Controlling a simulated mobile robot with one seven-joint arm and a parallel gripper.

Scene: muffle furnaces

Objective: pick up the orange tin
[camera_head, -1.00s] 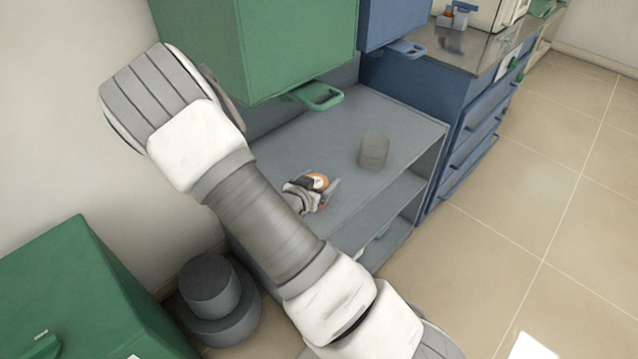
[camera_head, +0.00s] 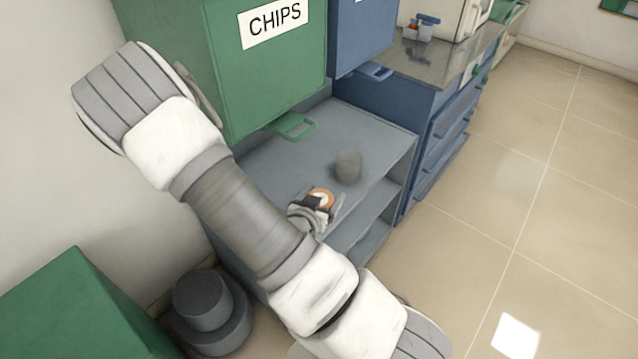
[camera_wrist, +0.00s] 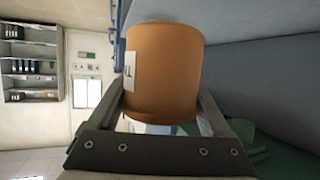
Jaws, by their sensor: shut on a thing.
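The orange tin (camera_wrist: 168,72) fills the middle of the wrist view, with a white label on its left side. My gripper (camera_wrist: 160,108) is shut on it, with one finger on each side. In the head view the tin (camera_head: 321,196) shows as a small orange round top, partly covered by my gripper (camera_head: 324,207). The tin and gripper appear over the front part of the grey shelf top. I cannot tell how far the tin is above the surface.
A green cabinet marked CHIPS (camera_head: 270,75) with a protruding handle (camera_head: 292,126) overhangs the shelf. A blue cabinet (camera_head: 358,35) adjoins it. Floor at right is clear.

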